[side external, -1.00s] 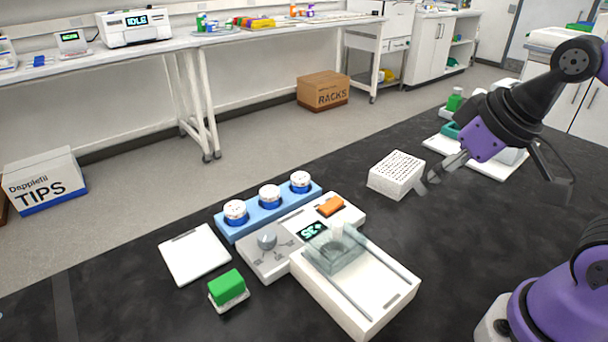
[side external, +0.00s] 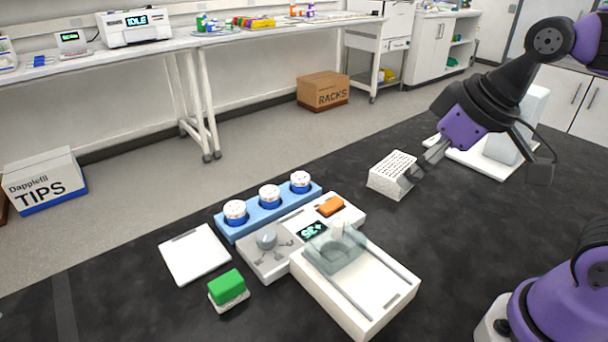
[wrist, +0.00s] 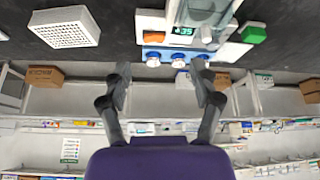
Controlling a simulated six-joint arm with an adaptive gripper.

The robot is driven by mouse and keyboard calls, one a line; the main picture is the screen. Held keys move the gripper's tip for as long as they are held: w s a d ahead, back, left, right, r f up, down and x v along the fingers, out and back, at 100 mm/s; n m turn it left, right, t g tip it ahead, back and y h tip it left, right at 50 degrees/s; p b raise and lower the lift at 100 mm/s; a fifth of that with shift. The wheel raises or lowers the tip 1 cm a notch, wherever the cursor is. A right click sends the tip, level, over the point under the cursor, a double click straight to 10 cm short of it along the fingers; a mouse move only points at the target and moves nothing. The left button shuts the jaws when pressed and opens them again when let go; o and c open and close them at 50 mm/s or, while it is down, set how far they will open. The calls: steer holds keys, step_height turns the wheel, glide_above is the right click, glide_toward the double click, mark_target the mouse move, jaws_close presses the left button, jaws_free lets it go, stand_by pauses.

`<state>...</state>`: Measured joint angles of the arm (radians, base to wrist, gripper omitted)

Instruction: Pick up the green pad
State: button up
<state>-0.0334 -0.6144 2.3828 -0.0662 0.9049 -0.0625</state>
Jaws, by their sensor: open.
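The green pad (side external: 228,286) is a small green block on a thin white base, on the dark bench at the front left in the side view. In the wrist view it shows (wrist: 254,35) at the upper right. My gripper (side external: 478,170) is in the air at the right, far from the pad, near the white rack. Its two fingers (wrist: 161,82) are spread apart with nothing between them in the wrist view.
A white device (side external: 355,308) with a clear cover, display and orange block (side external: 331,207) stands right of the pad. A blue holder (side external: 252,222) with several lidded jars is behind it. A white plate (side external: 194,258) lies behind the pad. A white perforated rack (side external: 391,178) is near my gripper.

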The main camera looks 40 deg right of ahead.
steer(key=w+a+n+g+y, duration=0.1)
steer(key=w+a+n+y, duration=0.1)
steer(key=w+a+n, duration=0.35)
steer(key=n+g+y, duration=0.2)
steer(key=n+g, duration=0.2)
steer(key=n, duration=0.6)
glide_toward(226, 281)
steer(key=f, duration=0.1)
steer(key=a+f, duration=0.2)
steer(key=shift+w+f+n, duration=0.2)
steer(key=shift+n, duration=0.15)
steer(key=shift+d+x, duration=0.1)
steer(key=shift+x, duration=1.5)
steer(key=shift+d+x, duration=0.15)
steer(key=shift+x, duration=1.4)
steer(key=shift+s, duration=0.15)
jaws_close()
